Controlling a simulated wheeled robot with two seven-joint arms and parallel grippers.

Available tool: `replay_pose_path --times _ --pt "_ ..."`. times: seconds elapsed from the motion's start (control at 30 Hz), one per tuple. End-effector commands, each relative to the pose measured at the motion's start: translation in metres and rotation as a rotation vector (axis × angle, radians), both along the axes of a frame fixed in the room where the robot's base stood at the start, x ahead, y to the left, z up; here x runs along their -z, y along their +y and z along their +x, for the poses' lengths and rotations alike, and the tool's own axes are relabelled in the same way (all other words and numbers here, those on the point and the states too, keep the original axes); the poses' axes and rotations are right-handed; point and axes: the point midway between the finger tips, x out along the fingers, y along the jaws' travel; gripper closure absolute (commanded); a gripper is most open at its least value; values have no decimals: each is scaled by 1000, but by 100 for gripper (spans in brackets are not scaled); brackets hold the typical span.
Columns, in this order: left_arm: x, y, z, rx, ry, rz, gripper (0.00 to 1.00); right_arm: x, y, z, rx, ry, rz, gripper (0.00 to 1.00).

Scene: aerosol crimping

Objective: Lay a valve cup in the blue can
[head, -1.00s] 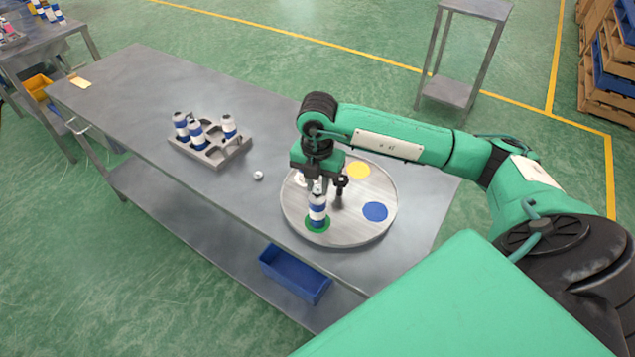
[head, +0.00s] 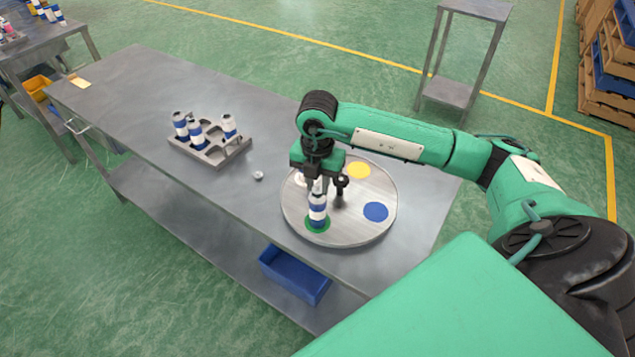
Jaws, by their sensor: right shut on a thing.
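A white can with blue bands (head: 317,211) stands upright on the green spot of the round metal turntable (head: 377,231). My right gripper (head: 319,187) points down directly over the can's mouth. It is shut on a small valve cup, mostly hidden by the fingers. I cannot tell whether the cup touches the can's rim. A small silvery piece (head: 258,175) lies on the table left of the turntable. My left gripper is not in view.
A grey rack (head: 212,153) with several blue-banded cans stands left on the metal table (head: 130,95). The turntable also has yellow (head: 358,170) and blue (head: 375,211) spots, both empty. A blue bin (head: 295,274) sits on the lower shelf.

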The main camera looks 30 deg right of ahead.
Motion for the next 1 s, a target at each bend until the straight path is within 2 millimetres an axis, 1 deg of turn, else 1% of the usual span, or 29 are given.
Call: replay_pose_path --times 0.2,0.23,0.33,0.53,0.57,0.6,0.67,0.7,1.0 --pt "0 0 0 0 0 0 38 0 0 0 0 0 0 97" --pt "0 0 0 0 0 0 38 0 0 0 0 0 0 70" --pt "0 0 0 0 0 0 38 0 0 0 0 0 0 51" --pt "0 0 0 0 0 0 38 0 0 0 0 0 0 51" --pt "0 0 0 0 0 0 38 0 0 0 0 0 0 47" --pt "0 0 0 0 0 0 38 0 0 0 0 0 0 39" --pt "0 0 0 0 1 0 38 0 0 0 0 0 0 27" --pt "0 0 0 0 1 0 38 0 0 0 0 0 0 26" --pt "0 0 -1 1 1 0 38 0 0 0 0 0 0 26"
